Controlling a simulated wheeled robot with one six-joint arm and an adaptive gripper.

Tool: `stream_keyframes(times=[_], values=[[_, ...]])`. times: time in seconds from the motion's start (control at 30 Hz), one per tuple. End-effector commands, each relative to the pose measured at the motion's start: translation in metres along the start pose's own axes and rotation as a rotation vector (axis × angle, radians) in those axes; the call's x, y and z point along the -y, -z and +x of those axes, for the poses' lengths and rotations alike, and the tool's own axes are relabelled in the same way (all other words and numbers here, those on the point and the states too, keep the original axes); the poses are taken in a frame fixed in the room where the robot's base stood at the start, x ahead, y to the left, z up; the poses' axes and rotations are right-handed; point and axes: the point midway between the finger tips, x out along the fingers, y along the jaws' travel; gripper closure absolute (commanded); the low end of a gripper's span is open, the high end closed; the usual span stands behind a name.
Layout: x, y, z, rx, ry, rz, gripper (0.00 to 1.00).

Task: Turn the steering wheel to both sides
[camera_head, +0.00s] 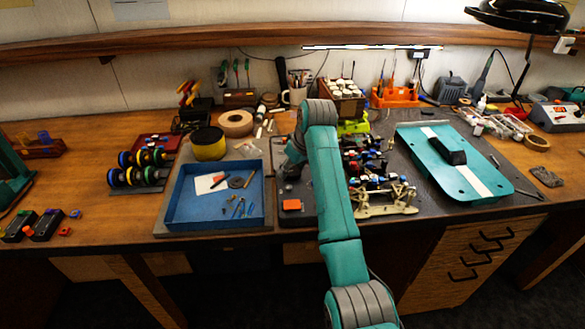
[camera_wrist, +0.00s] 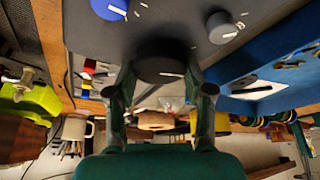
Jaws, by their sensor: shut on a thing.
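A dark round wheel (camera_wrist: 160,62) with a short white line on it is between my fingertips in the wrist view; it looks like the steering wheel. It stands on a dark grey panel (camera_wrist: 165,22). My gripper (camera_wrist: 161,76) is shut on this wheel, one finger on each side. In the head view my gripper (camera_head: 291,167) is low over the dark work mat (camera_head: 284,221), left of my teal arm. The wheel cannot be made out there. The racecar chassis (camera_head: 388,207) with tan parts lies to the right of my arm, partly hidden by it.
A blue knob (camera_wrist: 109,8) and a grey knob (camera_wrist: 221,27) with white marks are close to my fingers. A blue tray (camera_head: 170,211) with small parts is left of my gripper. A teal body shell (camera_head: 462,181) lies at the right.

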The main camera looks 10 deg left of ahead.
Motion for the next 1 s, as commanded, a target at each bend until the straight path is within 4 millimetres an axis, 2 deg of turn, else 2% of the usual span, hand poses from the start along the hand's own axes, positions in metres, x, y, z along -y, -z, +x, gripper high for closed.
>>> stream_keyframes(times=[0.5, 1.0], values=[[-0.0002, -0.0001, 0.0003, 0.002, 0.145, -0.348, 0.83], [0.0003, -0.0002, 0.0005, 0.001, 0.184, -0.445, 0.83]])
